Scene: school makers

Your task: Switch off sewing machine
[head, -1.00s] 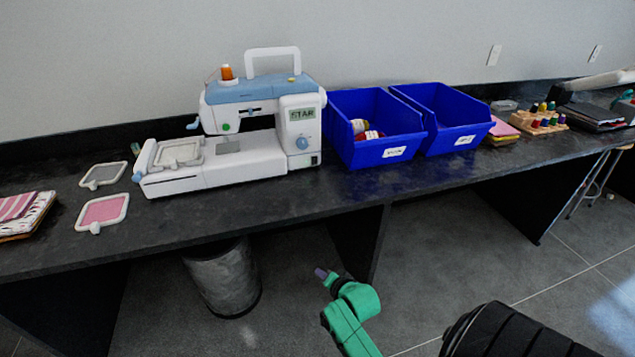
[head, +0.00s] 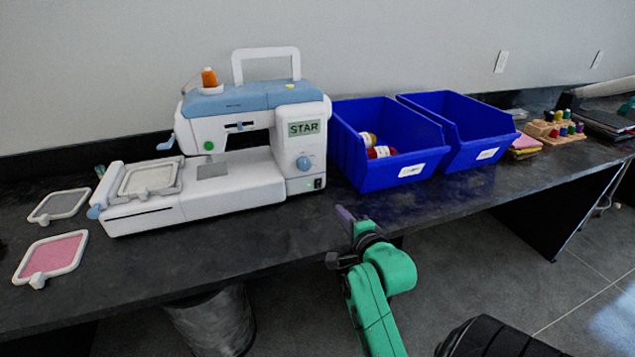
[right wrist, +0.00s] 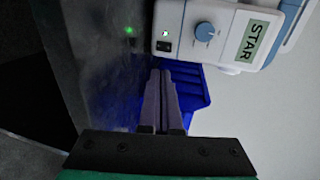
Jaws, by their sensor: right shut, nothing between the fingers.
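The white and blue sewing machine (head: 240,140) stands on the dark counter, with a lit screen reading STAR and a blue dial (head: 304,163). A small dark switch panel (head: 318,184) is at the lower right of its body, with a tiny green light. In the right wrist view the switch panel (right wrist: 164,46) is ahead and slightly left of the fingertips, with the machine rotated in the picture. My left gripper is out of view.
Two blue bins (head: 388,148) (head: 465,130) stand right of the machine; the nearer one holds thread spools. Embroidery hoops (head: 52,257) lie left. A metal trash bin (head: 212,318) is under the counter (head: 250,232). The counter in front of the machine is clear.

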